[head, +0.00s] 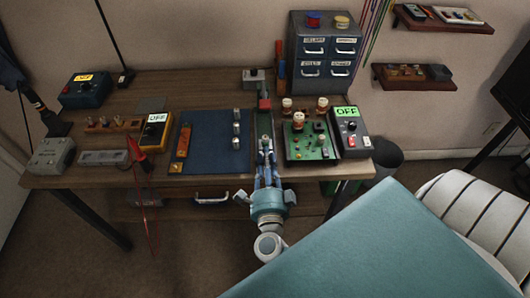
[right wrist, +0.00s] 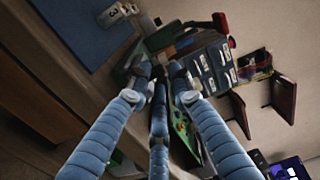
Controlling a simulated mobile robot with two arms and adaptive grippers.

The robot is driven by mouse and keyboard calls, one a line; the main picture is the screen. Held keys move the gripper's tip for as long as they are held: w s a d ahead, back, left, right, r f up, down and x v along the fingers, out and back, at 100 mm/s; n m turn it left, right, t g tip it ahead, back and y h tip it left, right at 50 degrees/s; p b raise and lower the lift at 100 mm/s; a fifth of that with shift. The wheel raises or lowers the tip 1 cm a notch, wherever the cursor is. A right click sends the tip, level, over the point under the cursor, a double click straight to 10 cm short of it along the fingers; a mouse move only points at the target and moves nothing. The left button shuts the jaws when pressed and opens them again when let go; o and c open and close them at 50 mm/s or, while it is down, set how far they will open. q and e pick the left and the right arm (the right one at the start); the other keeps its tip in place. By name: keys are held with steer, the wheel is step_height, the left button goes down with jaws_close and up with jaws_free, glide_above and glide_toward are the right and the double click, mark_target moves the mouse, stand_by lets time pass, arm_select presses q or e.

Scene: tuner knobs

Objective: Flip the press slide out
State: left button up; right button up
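The press appears to be the narrow device on the table, with a grey block (head: 253,76) at the back and a red part (head: 264,102) in front of it. A dark, greenish strip (head: 264,124) runs from it toward the table's front edge; I take this for the slide. My right gripper (head: 266,146) is at the near end of the strip, pointing away from me. In the right wrist view, the gripper's (right wrist: 160,72) blue fingertips converge but stay apart. Nothing is clearly held. Contact with the strip cannot be told. My left gripper is not in view.
A blue mat (head: 212,155) with small knobs lies left of the strip. A green circuit board (head: 308,152) with several cream-topped parts stands close on the right, beside a box marked OFF (head: 350,140). A grey drawer cabinet (head: 325,80) stands behind. A yellow meter (head: 155,130) is farther left.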

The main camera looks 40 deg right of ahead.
steer(key=v, duration=1.1)
steer(key=shift+s+r, duration=0.1)
steer(key=shift+s, duration=0.05)
